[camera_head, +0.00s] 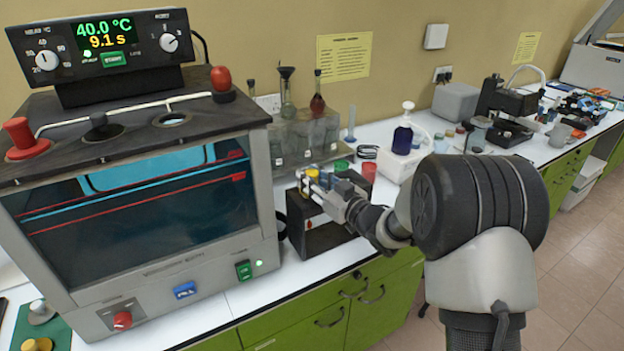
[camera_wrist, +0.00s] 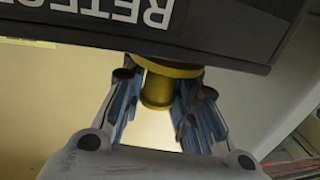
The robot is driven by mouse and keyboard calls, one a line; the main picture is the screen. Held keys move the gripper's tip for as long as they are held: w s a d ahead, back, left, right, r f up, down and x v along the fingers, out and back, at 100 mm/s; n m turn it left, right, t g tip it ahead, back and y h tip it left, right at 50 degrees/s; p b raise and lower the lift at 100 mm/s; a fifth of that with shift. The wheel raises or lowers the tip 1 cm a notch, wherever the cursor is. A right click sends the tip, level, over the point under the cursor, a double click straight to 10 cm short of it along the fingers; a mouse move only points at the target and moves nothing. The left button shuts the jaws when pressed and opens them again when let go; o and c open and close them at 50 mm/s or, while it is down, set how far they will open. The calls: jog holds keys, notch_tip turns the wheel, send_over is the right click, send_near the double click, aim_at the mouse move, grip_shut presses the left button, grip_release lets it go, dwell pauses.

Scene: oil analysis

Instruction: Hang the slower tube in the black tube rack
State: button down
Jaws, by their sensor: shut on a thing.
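The black tube rack (camera_head: 310,236) is a dark box on the white bench, right of the glass-fronted bath. In the wrist view its dark face (camera_wrist: 80,22) shows upside down with large pale letters, partly cut off. My gripper (camera_head: 322,181) is at the rack's top, with its blue-padded fingers (camera_wrist: 160,98) shut on a yellow stopper (camera_wrist: 157,88). The stopper's wide yellow rim is at the rack's top edge; whether it rests there I cannot tell. The yellow top also shows in the head view (camera_head: 312,173). Any tube below the stopper is hidden.
The bath (camera_head: 150,260) stands left, with red stoppers (camera_head: 18,133) (camera_head: 221,79) on its lid. Its display (camera_head: 107,34) reads 40.0 °C and 9.1 s. A flask stand (camera_head: 300,135) is behind the rack.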

jog(key=shift+f+b, duration=0.45)
jog(key=shift+b, duration=0.05)
dwell(0.3)
jog(key=c, duration=1.2)
grip_release()
jog(key=shift+s+d, duration=0.1)
jog(key=v, duration=1.1)
jog(key=shift+s+d, duration=0.25)
jog(key=shift+d, duration=0.05)
